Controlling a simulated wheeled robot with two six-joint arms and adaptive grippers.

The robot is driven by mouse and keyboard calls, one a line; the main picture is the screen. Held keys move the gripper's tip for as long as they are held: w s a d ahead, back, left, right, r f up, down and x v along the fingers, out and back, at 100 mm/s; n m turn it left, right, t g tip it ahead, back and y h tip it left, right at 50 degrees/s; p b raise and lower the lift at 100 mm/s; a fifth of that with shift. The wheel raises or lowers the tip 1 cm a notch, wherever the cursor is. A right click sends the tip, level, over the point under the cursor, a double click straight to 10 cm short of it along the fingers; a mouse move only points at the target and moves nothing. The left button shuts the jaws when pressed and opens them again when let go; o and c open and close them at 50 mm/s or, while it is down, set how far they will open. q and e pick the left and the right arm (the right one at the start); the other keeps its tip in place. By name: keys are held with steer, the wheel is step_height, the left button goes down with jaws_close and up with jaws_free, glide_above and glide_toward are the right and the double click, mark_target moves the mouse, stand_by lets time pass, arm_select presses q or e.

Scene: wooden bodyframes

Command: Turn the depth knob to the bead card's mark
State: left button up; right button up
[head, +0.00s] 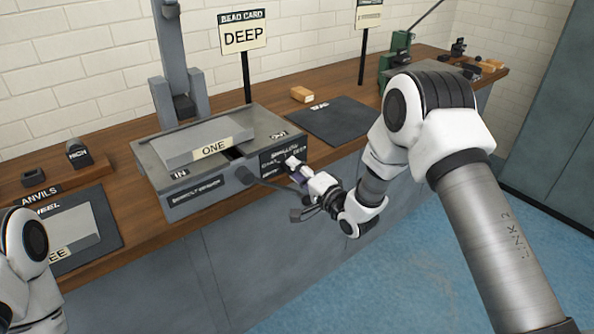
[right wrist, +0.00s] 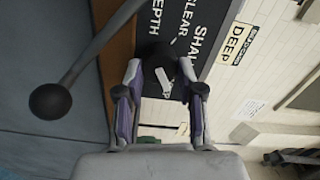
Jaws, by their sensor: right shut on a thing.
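The bead card (head: 243,37) stands on a post behind the bead machine and reads DEEP; it also shows sideways in the right wrist view (right wrist: 236,45). The depth knob (right wrist: 160,62) is dark with a white pointer and sits on a black label plate (right wrist: 197,30) with SHALLOW, CLEAR and DEPTH lettering. The plate is on the front right of the grey machine (head: 215,188). My right gripper (head: 297,170) is shut on the knob, one finger on each side. The exact mark under the pointer cannot be told. My left gripper is out of view; only its arm shows.
A lever with a black ball (right wrist: 50,102) sticks out close to the right gripper. A sheet marked ONE (head: 208,146) lies on the machine. A dark mat (head: 330,122) lies to its right and an anvils board (head: 85,236) to its left. Open floor lies in front.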

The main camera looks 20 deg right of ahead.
steer(key=shift+r, duration=0.1)
stand_by(0.3)
steer(key=o, duration=1.1)
steer(key=shift+w, duration=0.1)
steer(key=shift+o, duration=0.2)
steer(key=v, duration=1.2)
